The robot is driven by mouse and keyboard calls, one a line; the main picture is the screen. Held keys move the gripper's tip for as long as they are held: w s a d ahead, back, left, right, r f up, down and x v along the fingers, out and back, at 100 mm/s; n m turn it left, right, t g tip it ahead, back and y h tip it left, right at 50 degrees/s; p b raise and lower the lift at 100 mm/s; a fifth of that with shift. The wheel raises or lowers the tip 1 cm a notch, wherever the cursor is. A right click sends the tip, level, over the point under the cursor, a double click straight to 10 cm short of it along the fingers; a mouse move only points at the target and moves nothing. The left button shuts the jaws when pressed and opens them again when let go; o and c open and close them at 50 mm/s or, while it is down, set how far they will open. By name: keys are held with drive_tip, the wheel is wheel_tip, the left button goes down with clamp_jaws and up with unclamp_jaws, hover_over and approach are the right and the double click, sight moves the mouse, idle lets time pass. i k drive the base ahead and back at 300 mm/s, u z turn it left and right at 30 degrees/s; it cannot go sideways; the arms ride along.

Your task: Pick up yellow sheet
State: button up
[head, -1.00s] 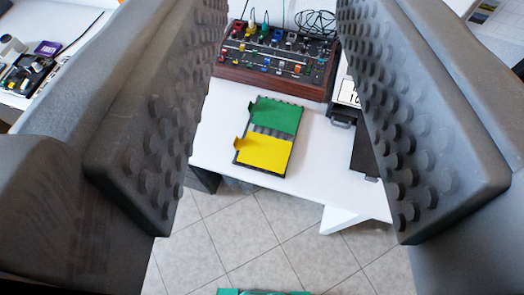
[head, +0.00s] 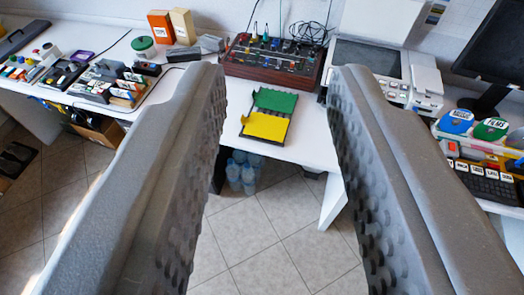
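The yellow sheet (head: 265,126) lies on the near half of a dark ribbed tray (head: 285,136) on the white table, with a small raised tab at its left edge. A green sheet (head: 275,101) lies on the far half of the same tray. My gripper (head: 278,75) is open and empty. Its two grey, studded fingers frame the tray from left and right in the picture, and they appear well short of it. Nothing hides the yellow sheet.
Behind the tray stands a wooden-sided panel (head: 270,62) with coloured knobs and cables. A printer (head: 385,75) stands to its right, discs (head: 455,121) and a keyboard further right. Water bottles (head: 242,172) stand under the table. Tiled floor is open in front.

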sight(270, 127)
drive_tip(key=k, duration=0.7)
drive_tip(key=u, duration=0.95)
drive_tip(key=i, duration=2.1)
drive_tip(key=z, duration=0.9)
